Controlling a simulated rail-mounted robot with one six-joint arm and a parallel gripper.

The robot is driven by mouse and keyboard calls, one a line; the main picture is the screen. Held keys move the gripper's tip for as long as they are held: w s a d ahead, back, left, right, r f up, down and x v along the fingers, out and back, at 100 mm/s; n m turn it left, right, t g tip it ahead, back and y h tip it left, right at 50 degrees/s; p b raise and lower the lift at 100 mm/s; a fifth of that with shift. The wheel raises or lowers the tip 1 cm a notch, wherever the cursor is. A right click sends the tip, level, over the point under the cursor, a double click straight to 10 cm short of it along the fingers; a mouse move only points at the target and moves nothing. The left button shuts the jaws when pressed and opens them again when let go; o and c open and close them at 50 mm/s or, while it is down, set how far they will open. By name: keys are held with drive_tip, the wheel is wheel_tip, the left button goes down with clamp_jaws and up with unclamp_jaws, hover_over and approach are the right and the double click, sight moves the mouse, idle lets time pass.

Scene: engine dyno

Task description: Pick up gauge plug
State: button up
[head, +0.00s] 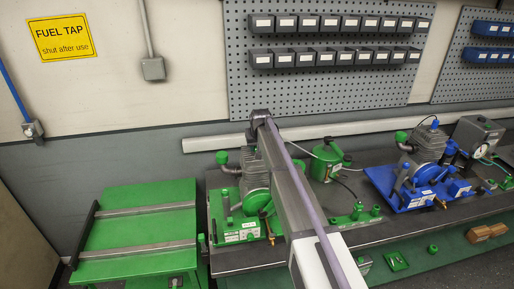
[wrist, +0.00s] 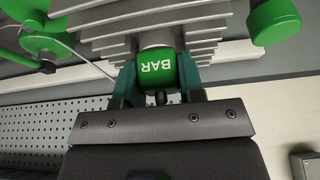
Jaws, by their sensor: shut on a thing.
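The gauge plug (wrist: 158,68) is a small green block marked "BAR", seen upside down in the wrist view. My gripper (wrist: 160,78) has its two teal fingers on either side of it and is shut on it. The plug sits right against a grey round fitting (wrist: 156,38) in front of the finned engine cylinder (wrist: 190,22); I cannot tell whether it is still seated there. In the head view my arm covers the space beside the green engine (head: 256,200), and the gripper and plug are hidden.
A green knob (wrist: 274,22) is close by at the upper right of the wrist view. A blue engine (head: 415,185) and a green can (head: 326,160) stand on the bench. A green cart (head: 135,215) is at the left. Part bins hang on the pegboard (head: 320,85).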

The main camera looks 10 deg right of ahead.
drive_tip(key=shift+r+p, duration=0.45)
wheel_tip(320, 180, up, 3)
drive_tip(key=p, duration=0.3)
drive_tip(key=s, duration=1.8)
drive_tip(key=shift+d+f, duration=0.15)
drive_tip(key=shift+f, duration=0.05)
drive_tip(key=shift+r, duration=0.25)
drive_tip(key=shift+f, duration=0.1)
